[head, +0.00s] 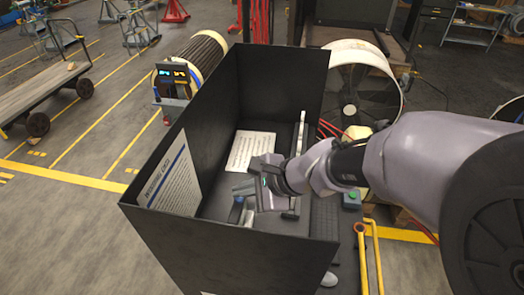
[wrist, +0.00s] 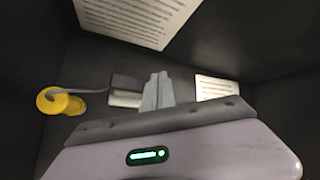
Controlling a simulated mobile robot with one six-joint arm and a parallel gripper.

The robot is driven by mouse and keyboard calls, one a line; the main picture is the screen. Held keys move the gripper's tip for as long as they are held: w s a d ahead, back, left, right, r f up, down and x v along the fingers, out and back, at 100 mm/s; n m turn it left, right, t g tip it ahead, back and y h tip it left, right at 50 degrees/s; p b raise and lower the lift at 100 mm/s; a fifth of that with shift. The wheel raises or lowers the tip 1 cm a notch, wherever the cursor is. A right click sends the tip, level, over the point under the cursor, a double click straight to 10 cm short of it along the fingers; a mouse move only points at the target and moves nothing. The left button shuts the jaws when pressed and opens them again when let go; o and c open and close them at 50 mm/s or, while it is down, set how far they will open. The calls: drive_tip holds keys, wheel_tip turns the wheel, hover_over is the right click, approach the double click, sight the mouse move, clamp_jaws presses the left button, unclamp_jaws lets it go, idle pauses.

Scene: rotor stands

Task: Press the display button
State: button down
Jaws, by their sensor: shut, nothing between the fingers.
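My gripper (head: 246,216) reaches into a black open-topped box (head: 240,248) in the head view, low over its floor. In the wrist view its grey fingers (wrist: 158,88) are together, with nothing between them. A small grey block (wrist: 125,91) lies just left of the fingertips; I cannot tell whether they touch. A yellow round part (wrist: 60,101) with a grey bar or cable stands farther left. I cannot make out for certain which part is the display button. A small unit with a lit blue and orange display (head: 173,75) stands outside the box, at its far left.
The box walls rise close around my gripper. A printed sheet (head: 172,178) is on the left wall, and another sheet (head: 250,151) lies toward the back. A green button (head: 352,196) and yellow pipes (head: 368,250) are right of the box. Open floor lies to the left.

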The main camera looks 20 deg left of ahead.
sight(243, 200)
drive_tip(key=shift+f, duration=0.3)
drive_tip(key=shift+r, duration=0.5)
drive_tip(key=shift+r, duration=0.1)
wheel_tip(243, 200, up, 6)
drive_tip(key=p, duration=0.5)
